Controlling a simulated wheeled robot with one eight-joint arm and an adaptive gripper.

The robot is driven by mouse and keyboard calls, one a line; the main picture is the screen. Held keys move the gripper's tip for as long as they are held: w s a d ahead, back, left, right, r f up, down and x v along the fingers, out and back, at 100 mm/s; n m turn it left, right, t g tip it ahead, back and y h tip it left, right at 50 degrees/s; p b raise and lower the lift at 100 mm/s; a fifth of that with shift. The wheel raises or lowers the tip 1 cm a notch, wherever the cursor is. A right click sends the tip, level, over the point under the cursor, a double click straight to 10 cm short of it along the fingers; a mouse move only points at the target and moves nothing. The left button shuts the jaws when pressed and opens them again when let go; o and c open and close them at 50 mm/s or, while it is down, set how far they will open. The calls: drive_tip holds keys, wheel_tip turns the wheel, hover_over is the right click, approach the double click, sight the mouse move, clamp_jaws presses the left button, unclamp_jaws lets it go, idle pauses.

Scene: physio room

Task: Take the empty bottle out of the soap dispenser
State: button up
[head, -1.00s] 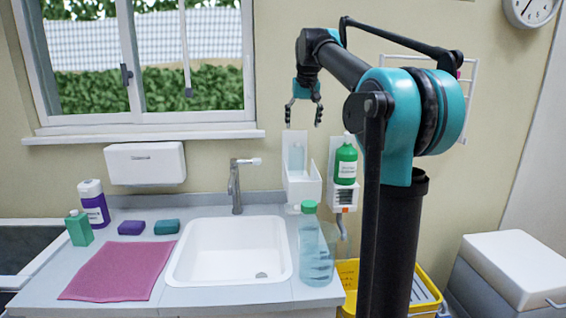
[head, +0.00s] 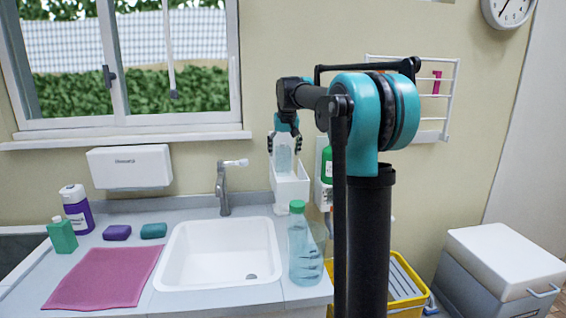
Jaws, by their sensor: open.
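The clear, pale bottle (head: 283,158) stands upright in the left white wall dispenser (head: 291,190), its lower part hidden by the dispenser's front. My gripper (head: 284,146) is lowered over the bottle from above, with one finger on each side of its upper part. The fingers are open, and I cannot tell whether they touch the bottle. A second dispenser to the right holds a green bottle (head: 327,166), partly hidden behind my arm.
A clear bottle with a green cap (head: 303,245) stands on the counter between the sink (head: 219,257) and my arm. A tap (head: 224,188) rises behind the sink. A yellow crate (head: 408,289) is below right. A white towel dispenser (head: 131,167) hangs left.

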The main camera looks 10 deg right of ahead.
sight(282, 159)
drive_tip(key=shift+a+x, duration=0.2)
drive_tip(key=shift+x, duration=2.15)
drive_tip(key=c, duration=1.2)
drive_tip(key=shift+r, duration=0.1)
drive_tip(key=shift+c, duration=0.2)
